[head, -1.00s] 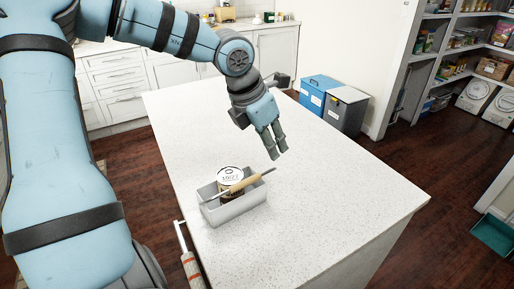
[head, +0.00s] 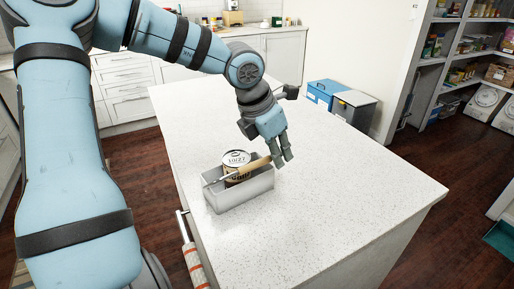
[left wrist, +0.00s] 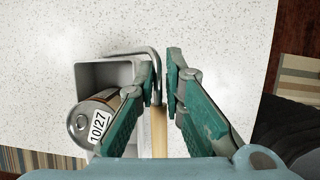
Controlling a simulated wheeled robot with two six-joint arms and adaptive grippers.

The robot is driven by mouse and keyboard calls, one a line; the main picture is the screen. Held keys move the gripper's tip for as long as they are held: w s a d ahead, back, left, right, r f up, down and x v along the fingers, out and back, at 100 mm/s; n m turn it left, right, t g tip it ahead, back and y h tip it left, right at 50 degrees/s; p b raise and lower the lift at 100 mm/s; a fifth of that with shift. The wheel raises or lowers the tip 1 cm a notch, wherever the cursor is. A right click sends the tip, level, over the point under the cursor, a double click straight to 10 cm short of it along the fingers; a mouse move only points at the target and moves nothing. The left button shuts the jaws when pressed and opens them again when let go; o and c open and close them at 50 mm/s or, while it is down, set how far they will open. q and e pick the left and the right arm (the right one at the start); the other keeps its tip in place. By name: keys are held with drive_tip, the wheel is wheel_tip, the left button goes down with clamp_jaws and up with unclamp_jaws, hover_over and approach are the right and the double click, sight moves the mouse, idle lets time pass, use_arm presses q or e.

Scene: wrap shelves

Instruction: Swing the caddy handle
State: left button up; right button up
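The pale grey caddy (head: 240,196) stands on the white counter and holds a labelled can (head: 236,160). The caddy's handle, a metal bar with a wooden grip (head: 254,166), slants across in front of the can. In the left wrist view, the metal bar bends beside the caddy (left wrist: 88,75) and the wooden grip (left wrist: 160,132) runs toward the palm; the can (left wrist: 95,118) is at the left. My left gripper (head: 284,154) is at the handle's right end. Its fingers (left wrist: 161,76) stand either side of the bar, a narrow gap still showing. My right gripper is not in view.
The white counter (head: 340,195) is clear to the right of the caddy. A striped towel (head: 194,262) hangs on a rail at its left edge. Blue and grey bins (head: 342,103) stand beyond the far right side. Stocked shelves (head: 460,70) are at the right.

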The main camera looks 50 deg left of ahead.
use_arm(q)
drive_tip(key=shift+s+d+f+b, duration=0.1)
drive_tip(key=shift+d+f+b, duration=0.6)
drive_tip(key=shift+f+b, duration=0.35)
drive_tip(key=o, duration=0.5)
drive_tip(key=shift+r, duration=0.15)
drive_tip(key=shift+c, duration=0.2)
wheel_tip(320, 180, up, 7)
drive_tip(key=p, duration=0.5)
drive_tip(key=shift+p, duration=0.3)
